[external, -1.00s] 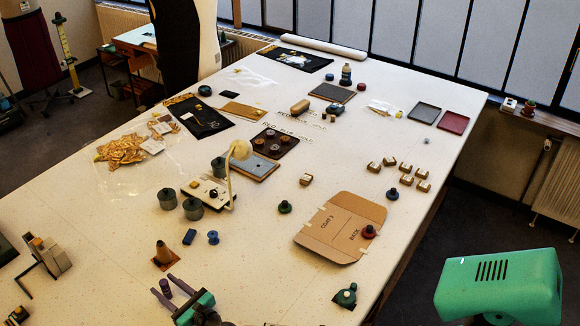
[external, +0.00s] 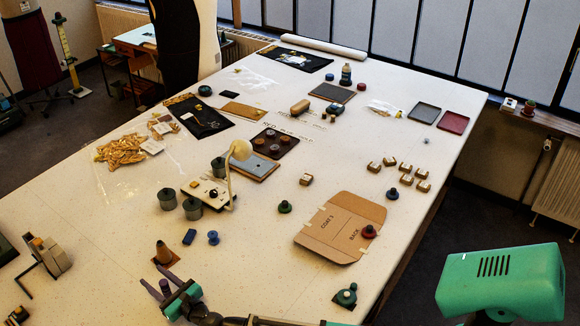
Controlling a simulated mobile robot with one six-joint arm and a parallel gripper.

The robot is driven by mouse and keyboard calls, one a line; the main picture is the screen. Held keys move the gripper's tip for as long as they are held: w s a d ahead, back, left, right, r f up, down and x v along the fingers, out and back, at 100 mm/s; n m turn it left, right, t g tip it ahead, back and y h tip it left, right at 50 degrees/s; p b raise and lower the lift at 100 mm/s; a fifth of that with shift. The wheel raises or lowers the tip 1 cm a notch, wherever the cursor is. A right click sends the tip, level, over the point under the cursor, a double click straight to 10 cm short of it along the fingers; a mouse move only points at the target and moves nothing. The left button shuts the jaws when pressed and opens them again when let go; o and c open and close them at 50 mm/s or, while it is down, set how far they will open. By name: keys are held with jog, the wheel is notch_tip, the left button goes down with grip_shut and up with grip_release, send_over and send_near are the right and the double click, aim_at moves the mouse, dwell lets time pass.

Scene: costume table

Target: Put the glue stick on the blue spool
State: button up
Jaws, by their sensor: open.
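The glue stick looks like the small purple cylinder (external: 165,287) standing upright near the front left of the table. My gripper (external: 153,276) is open and low, with one dark finger on each side of the purple cylinder in the picture. I cannot tell whether either finger touches it. The blue spool (external: 213,238) stands upright on the table, behind and to the right of my gripper. Its top looks bare.
A brown cone (external: 163,253) on a square base stands just behind my gripper. A dark blue block (external: 189,237) lies left of the spool. Grey-green pots (external: 193,209) stand behind it. The table right of the spool is clear up to the cardboard piece (external: 318,243).

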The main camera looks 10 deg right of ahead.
dwell(0.4)
grip_shut()
jog(key=shift+r, duration=0.1)
jog(key=shift+r, duration=0.85)
jog(key=s+d+r, duration=0.1)
jog(key=s+d, duration=0.3)
jog(key=d, duration=0.3)
jog(key=s+d+r+b, duration=0.1)
jog(key=s+d+r, duration=0.1)
jog(key=s+d, duration=0.2)
jog(key=d, duration=0.2)
jog(key=shift+s+d, duration=0.2)
jog(key=shift+d, duration=0.15)
